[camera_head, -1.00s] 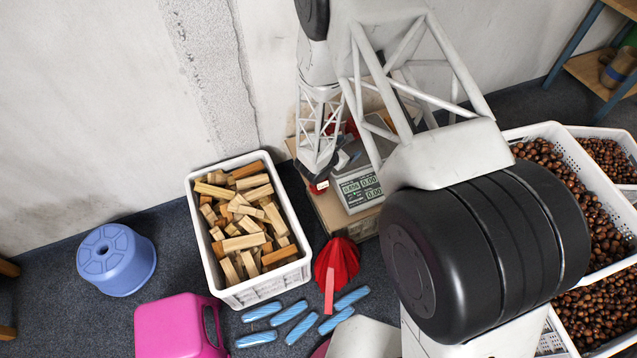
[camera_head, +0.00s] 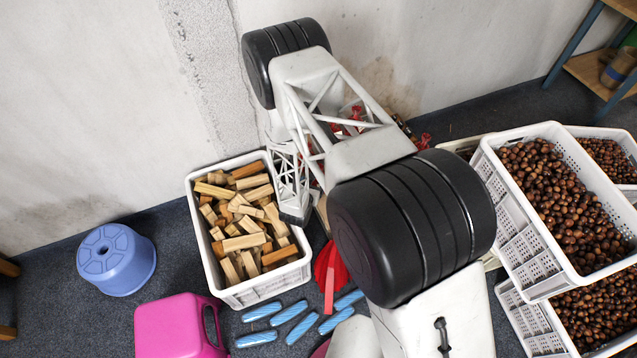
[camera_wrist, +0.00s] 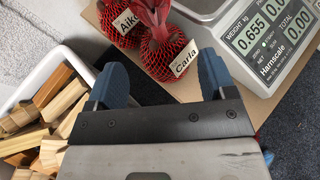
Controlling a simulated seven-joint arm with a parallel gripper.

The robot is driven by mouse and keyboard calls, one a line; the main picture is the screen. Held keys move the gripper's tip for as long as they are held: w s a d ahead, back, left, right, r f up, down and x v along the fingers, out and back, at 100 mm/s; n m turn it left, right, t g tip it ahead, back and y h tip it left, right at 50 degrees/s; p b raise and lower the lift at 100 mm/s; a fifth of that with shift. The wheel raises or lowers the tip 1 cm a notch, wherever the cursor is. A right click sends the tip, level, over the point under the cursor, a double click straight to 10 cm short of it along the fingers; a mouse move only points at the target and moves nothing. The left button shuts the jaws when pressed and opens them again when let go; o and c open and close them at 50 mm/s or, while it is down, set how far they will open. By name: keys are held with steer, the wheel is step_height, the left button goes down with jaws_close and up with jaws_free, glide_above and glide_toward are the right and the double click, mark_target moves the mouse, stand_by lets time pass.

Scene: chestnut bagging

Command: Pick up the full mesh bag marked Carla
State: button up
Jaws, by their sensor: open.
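In the wrist view, the mesh bag marked Carla (camera_wrist: 163,60) is red and filled, with a white name tag (camera_wrist: 186,58). It is on the brown cardboard surface (camera_wrist: 187,92). Another red mesh bag, tagged Aiko (camera_wrist: 118,38), is just to its left. My gripper (camera_wrist: 157,76) is open, with one blue finger on either side of the Carla bag in the picture. I cannot tell how far the bag is beyond the fingertips. Nothing is held. In the head view my arm hides most of the bags, and I cannot tell which is Carla there.
A scale (camera_wrist: 262,32) reading 0.655 stands right of the Carla bag. A white crate of wood blocks (camera_head: 228,298) is close on the left of my gripper. Crates of chestnuts (camera_head: 541,268) stand at the right. A red object (camera_head: 341,272) and several blue rolls lie in front.

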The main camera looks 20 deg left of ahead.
steer(key=shift+w, duration=0.1)
steer(key=shift+x, duration=1.2)
steer(key=shift+x, duration=2.6)
steer(key=shift+a, duration=0.1)
steer(key=c, duration=1.2)
steer(key=shift+c, duration=0.2)
steer(key=shift+r, duration=0.25)
